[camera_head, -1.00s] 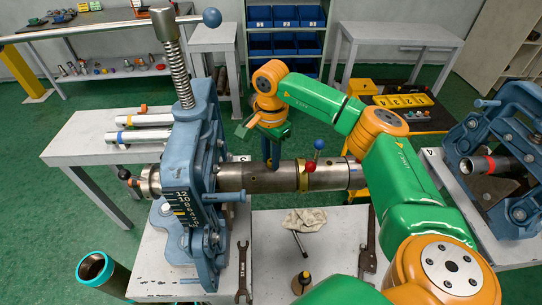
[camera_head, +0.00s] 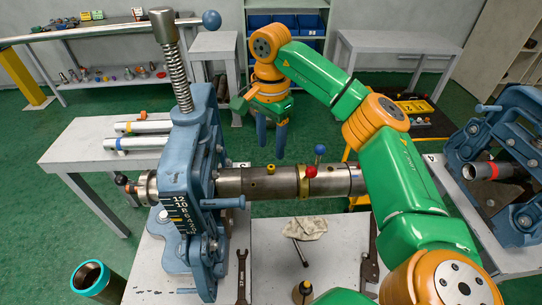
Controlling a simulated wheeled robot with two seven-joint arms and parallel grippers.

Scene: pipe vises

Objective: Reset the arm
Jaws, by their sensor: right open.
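My right arm, green and orange, comes in from the lower right and reaches over the bench. My right gripper (camera_head: 271,138) points down with its two blue-grey fingers apart and empty. It appears above and behind the steel pipe (camera_head: 232,184), apart from it. The pipe lies level through the blue pipe vise (camera_head: 184,165), which has a tall screw and a ball-ended handle. A small yellow fitting (camera_head: 271,169) stands on the pipe's top. A red ball knob (camera_head: 311,172) and a blue ball knob (camera_head: 320,150) show farther right. My left gripper is not in view.
A wrench (camera_head: 242,276), a rag (camera_head: 304,228) and a dark tool (camera_head: 371,252) lie on the bench before the pipe. A second blue vise (camera_head: 510,150) stands at right. A side table (camera_head: 82,150) holds pipes; a teal-rimmed cylinder (camera_head: 90,275) stands lower left.

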